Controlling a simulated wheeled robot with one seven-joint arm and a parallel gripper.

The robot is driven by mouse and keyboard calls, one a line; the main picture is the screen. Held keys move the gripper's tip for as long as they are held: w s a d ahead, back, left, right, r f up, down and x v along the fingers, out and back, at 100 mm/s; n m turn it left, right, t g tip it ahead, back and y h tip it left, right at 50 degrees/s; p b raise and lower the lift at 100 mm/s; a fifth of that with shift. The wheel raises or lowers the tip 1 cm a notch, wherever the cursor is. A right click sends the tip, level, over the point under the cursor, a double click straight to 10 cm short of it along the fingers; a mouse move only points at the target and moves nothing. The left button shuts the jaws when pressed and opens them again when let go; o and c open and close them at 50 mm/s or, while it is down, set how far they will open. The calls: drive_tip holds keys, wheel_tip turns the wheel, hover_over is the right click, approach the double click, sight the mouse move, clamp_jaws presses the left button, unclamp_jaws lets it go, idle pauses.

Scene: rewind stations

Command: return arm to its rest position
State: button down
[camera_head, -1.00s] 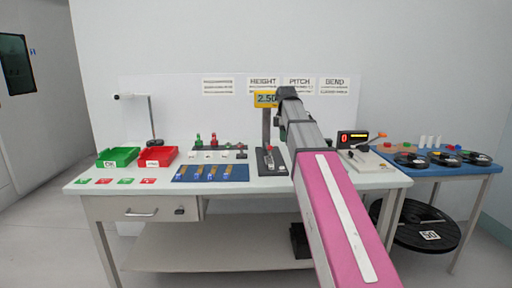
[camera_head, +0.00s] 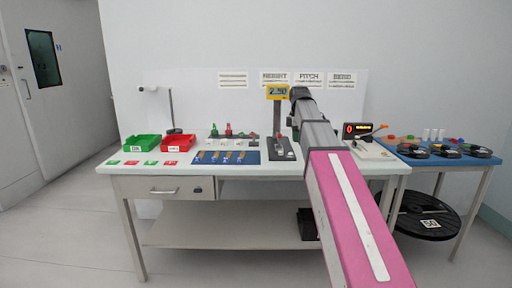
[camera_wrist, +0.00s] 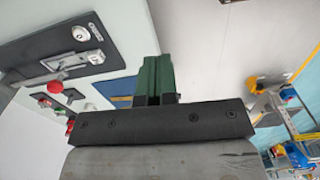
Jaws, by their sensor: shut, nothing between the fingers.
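My arm (camera_head: 340,190) reaches forward from the lower right of the head view, with its pink and grey links over the workbench. My gripper (camera_wrist: 157,62) shows in the wrist view as two dark green fingers pressed together. Nothing is between them. In the head view the gripper is hidden by the arm's far end. The fingers point past the edge of the bench and touch nothing that I can see.
At right stands a blue side table (camera_head: 431,161) with reels. Floor at left is clear.

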drive_tip(key=s+f+m, duration=0.4)
drive_tip(key=f, duration=0.8)
drive_tip(key=s+f+m, duration=0.4)
drive_tip(key=f, duration=0.7)
drive_tip(key=s+d+f+m, duration=0.1)
drive_tip(key=s+f+m, duration=0.8)
drive_tip(key=s+f, duration=0.5)
wheel_tip(320, 180, down, 4)
drive_tip(key=shift+d+f, duration=0.1)
drive_tip(key=shift+d, duration=0.3)
